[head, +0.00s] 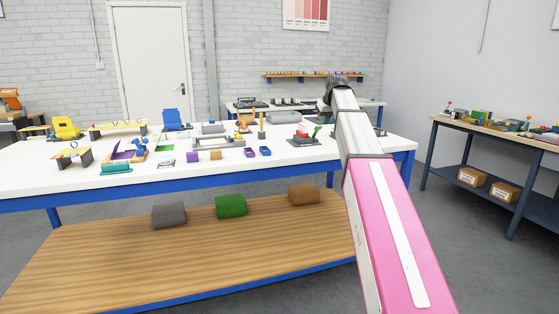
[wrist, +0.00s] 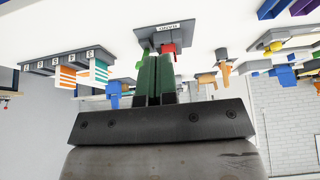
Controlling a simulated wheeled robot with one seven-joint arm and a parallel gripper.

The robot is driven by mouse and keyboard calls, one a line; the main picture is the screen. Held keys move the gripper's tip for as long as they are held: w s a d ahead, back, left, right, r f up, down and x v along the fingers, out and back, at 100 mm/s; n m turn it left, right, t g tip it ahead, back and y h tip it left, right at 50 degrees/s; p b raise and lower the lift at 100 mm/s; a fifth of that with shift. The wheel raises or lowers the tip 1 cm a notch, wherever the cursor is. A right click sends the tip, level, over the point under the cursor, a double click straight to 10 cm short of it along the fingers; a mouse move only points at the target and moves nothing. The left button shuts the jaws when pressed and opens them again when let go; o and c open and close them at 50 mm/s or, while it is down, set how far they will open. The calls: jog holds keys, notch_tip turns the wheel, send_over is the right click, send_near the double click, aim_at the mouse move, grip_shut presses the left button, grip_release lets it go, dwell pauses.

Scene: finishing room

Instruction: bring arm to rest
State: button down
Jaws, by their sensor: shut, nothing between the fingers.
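My arm (head: 376,185), with a pink and white link, reaches from the lower right of the head view out over the white table (head: 100,186). The wrist picture is upside down, with the white tabletop at the top. A grey labelled base (wrist: 178,34) with a red part and a green part shows just beyond the fingertips; I cannot tell whether they touch it.
The tabletop holds several small objects, among them a blue chair-like piece (head: 175,119) and a yellow piece (head: 66,128). Grey, green (head: 231,206) and brown rolls lie on the wooden lower shelf (head: 150,262). A side bench (head: 500,135) stands right, with open floor between.

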jog(key=s+f+m+g, duration=0.1)
jog(key=s+f, duration=0.7)
jog(key=f, duration=0.5)
jog(key=s+f+m+g+h, duration=0.15)
jog(key=s+f, duration=0.55)
jog(key=f, duration=0.7)
jog(key=s+f+g, duration=0.1)
jog(key=s+f, duration=0.7)
jog(key=f, duration=0.5)
jog(key=s+f+m+g, duration=0.1)
jog(key=s+f+g, duration=0.1)
jog(key=s+f, duration=0.7)
jog(key=s, duration=0.4)
jog(key=shift+s+a+f, duration=0.15)
jog(key=shift+s+f, duration=0.05)
jog(key=shift+f, duration=0.2)
